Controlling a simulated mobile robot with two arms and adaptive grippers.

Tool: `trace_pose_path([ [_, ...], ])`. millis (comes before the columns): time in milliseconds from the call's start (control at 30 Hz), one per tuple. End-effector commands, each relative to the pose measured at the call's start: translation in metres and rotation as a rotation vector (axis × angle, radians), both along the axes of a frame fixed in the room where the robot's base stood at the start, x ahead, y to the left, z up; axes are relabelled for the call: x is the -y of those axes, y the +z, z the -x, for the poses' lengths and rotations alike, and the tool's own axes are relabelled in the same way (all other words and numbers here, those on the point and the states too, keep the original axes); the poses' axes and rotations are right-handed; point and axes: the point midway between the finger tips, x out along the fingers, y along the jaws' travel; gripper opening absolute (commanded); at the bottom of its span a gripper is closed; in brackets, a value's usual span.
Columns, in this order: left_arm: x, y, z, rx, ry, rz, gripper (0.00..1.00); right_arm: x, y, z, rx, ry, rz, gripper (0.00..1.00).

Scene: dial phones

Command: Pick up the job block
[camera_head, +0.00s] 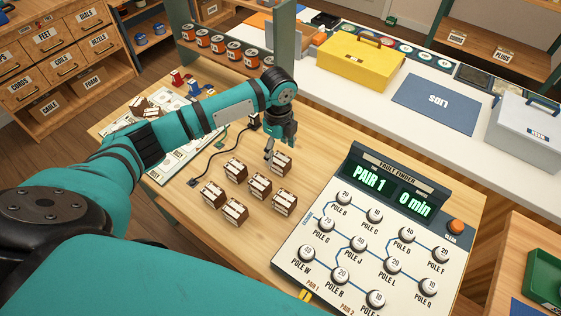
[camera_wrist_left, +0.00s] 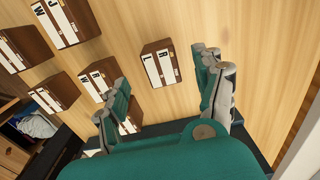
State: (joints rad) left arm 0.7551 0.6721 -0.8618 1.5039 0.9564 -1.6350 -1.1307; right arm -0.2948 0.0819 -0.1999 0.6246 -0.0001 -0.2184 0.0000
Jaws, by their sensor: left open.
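Several brown blocks with white lettered labels stand on the wooden table; which one is the job block I cannot tell. My left gripper (camera_head: 280,148) is open and empty, pointing down just above the farthest block (camera_head: 281,163) of the group. In the left wrist view this block (camera_wrist_left: 160,64) shows between the open fingers (camera_wrist_left: 165,78), labelled with what look like L and R or A. Other blocks (camera_head: 235,171) stand close by in the head view. One block (camera_wrist_left: 130,122) is partly hidden behind a finger in the wrist view. My right gripper is out of view.
The fault finder panel (camera_head: 372,234) with round dials stands right of the blocks, its display reading PAIR 1, 0 min. A black cable (camera_head: 208,156) lies left of the gripper. More blocks (camera_head: 140,105) lie at the table's far left.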

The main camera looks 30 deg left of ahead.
Motion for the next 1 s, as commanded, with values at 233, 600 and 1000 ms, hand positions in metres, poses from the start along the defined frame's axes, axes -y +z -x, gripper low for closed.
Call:
trace_pose_path([
  [233, 0.0, -0.027, -0.001, -0.003, 0.002, 0.001, 0.69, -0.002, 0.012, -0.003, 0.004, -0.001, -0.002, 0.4],
  [600, -0.001, -0.053, -0.002, 0.001, 0.0, -0.001, 0.69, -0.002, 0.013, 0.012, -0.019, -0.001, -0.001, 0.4],
  [1000, -0.001, -0.053, -0.002, 0.0, 0.0, -0.001, 0.27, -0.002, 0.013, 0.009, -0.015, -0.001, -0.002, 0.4],
])
